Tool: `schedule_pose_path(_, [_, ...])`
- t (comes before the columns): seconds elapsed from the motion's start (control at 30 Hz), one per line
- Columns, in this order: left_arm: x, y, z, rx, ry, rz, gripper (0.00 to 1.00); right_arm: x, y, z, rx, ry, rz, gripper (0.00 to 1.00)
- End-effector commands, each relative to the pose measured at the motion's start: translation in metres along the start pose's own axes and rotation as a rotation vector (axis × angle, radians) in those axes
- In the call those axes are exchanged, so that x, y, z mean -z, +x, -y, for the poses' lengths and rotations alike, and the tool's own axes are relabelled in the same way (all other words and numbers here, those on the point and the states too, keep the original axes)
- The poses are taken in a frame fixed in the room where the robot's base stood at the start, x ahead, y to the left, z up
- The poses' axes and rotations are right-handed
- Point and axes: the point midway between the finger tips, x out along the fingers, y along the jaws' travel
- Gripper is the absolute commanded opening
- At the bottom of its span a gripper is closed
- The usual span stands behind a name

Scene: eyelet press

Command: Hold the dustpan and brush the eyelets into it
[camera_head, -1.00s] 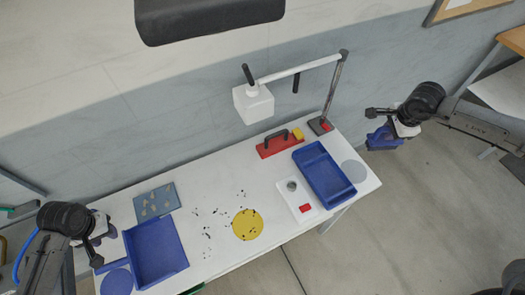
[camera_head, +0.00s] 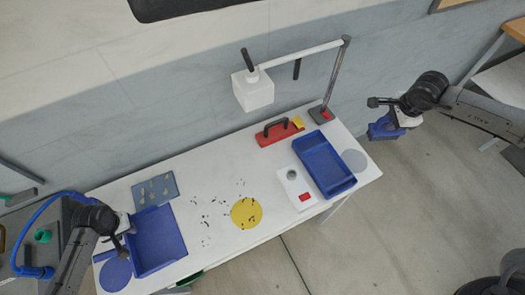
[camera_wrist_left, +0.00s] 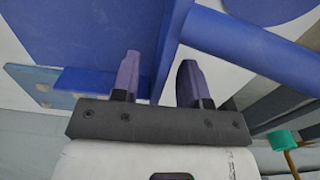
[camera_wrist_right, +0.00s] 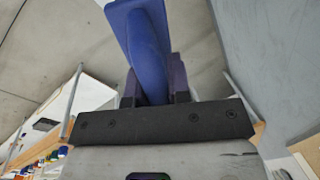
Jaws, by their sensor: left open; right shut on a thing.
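The blue dustpan (camera_head: 158,241) lies on the left part of the white table; its handle (camera_wrist_left: 255,50) shows in the left wrist view. My left gripper (camera_head: 123,238) is open at the dustpan's left side. In the left wrist view its fingers (camera_wrist_left: 158,80) are apart, with a blue edge of the dustpan seen between them; contact cannot be told. My right gripper (camera_head: 391,124) is shut on the blue brush (camera_wrist_right: 148,48) and holds it off the table, beyond its right end. Small dark eyelets (camera_head: 212,216) lie scattered mid-table, some on the yellow disc (camera_head: 241,222).
A blue-grey plate (camera_head: 154,190) lies behind the dustpan. A blue tray (camera_head: 322,163), a white block with a red button (camera_head: 304,197) and a red tool (camera_head: 275,136) stand to the right. A lamp (camera_head: 254,92) overhangs the table. Bare tabletop separates dustpan and eyelets.

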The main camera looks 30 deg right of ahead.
Motion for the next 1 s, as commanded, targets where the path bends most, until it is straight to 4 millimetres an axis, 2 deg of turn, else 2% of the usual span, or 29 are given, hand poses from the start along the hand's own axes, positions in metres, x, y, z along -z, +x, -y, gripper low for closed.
schedule_pose_path(0.37, [-0.0002, 0.0035, 0.0002, 0.001, 0.001, 0.000, 0.40, 0.0000, 0.0002, 0.0001, 0.001, 0.000, 0.000, 0.00])
schedule_pose_path(0.8, [-0.0002, 0.0033, 0.0002, 0.001, 0.001, 0.000, 0.00, 0.0000, 0.0002, 0.0001, 0.000, 0.000, 0.000, 0.00])
schedule_pose_path(0.97, [-0.0001, 0.0033, 0.0002, 0.001, 0.001, 0.000, 0.00, 0.0000, 0.0002, 0.0001, 0.001, 0.000, 0.000, 0.00])
schedule_pose_path(1.0, [-0.0001, 0.0033, 0.0003, 0.001, 0.001, 0.000, 0.13, 0.0000, 0.0002, 0.0001, 0.000, 0.000, 0.000, 0.00])
